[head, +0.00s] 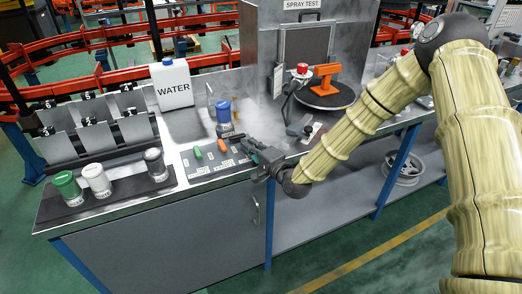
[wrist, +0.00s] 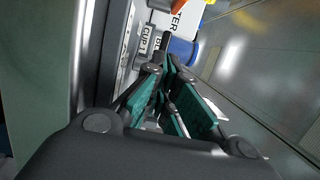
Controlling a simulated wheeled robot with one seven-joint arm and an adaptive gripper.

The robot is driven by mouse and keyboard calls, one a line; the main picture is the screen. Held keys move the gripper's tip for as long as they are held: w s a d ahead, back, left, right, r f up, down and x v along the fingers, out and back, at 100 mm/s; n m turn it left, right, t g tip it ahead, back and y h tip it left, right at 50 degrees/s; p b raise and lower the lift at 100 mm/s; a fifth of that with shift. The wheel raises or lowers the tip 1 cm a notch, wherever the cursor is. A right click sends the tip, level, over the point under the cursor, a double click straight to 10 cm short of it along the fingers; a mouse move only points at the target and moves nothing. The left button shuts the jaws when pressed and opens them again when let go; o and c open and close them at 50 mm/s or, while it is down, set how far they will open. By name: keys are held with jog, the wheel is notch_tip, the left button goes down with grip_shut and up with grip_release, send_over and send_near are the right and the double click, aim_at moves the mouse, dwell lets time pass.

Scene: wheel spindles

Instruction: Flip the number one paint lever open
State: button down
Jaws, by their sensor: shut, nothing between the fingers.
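My gripper (head: 256,148) is shut and empty, at the front edge of the metal bench, just right of a dark strip with small labels. In the wrist view its green-padded fingers (wrist: 167,75) close together and point toward a "CUP 1" label.
Green, white and grey-lidded cans (head: 96,180) stand at left. The spray-test turntable (head: 326,96), with an orange piece on it, is at right.

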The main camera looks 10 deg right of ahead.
aim_at(222, 148)
jog(key=a, duration=0.3)
jog(key=shift+p, duration=0.4)
jog(key=shift+s+a, duration=0.25)
jog(key=shift+a, duration=0.4)
